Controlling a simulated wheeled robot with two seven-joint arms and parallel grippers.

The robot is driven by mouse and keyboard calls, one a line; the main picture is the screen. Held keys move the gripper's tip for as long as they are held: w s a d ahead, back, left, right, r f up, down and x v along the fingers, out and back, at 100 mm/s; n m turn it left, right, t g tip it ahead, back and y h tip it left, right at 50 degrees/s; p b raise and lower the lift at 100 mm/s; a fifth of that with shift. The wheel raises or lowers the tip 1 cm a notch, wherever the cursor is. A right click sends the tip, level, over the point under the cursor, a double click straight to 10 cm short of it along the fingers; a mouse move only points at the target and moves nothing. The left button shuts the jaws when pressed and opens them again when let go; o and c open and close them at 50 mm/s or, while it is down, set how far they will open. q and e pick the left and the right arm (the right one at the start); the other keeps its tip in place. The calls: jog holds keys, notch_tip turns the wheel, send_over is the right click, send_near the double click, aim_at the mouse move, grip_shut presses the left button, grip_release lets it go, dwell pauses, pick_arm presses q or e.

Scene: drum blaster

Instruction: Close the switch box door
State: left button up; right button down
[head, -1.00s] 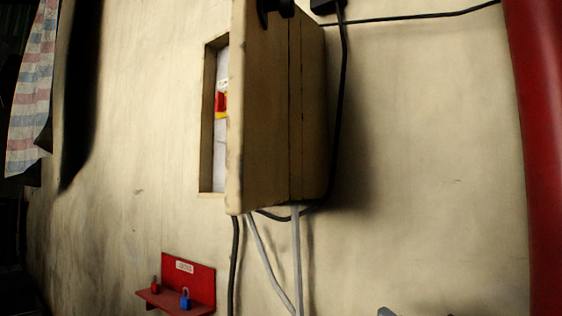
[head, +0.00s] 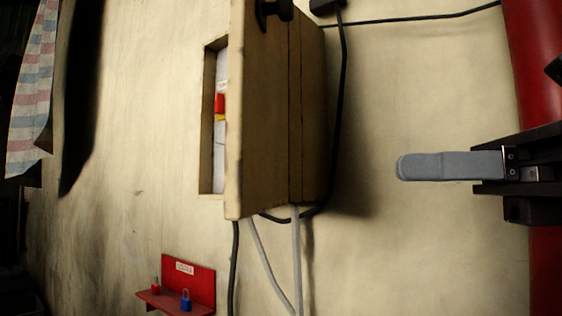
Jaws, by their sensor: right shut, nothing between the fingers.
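The tan switch box (head: 314,110) is mounted on the wall near the middle of the head view. Its door (head: 262,120) stands open toward me, with a black handle (head: 273,10) at the top. Left of the door edge, part of the inside shows, with a red switch (head: 220,103) and a white panel. The door hides the rest of the inside. My right gripper (head: 402,167) is shut and empty, pointing left, in front of the wall to the right of the box and apart from it. My left gripper is not in view.
A red shelf (head: 190,282) with a red padlock and a blue padlock (head: 185,300) is on the wall at lower left. Grey and black cables hang below the box. A thick red pipe (head: 536,60) runs down the right side. Bare wall lies between box and gripper.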

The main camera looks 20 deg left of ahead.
aim_at(241, 170)
jog(key=a+p, duration=0.1)
jog(key=a, duration=0.3)
jog(key=s+a+p, duration=0.1)
jog(key=a+p, duration=0.1)
jog(key=a, duration=0.2)
jog(key=s+a+p, duration=0.1)
jog(key=a, duration=0.3)
jog(key=shift+a, duration=0.1)
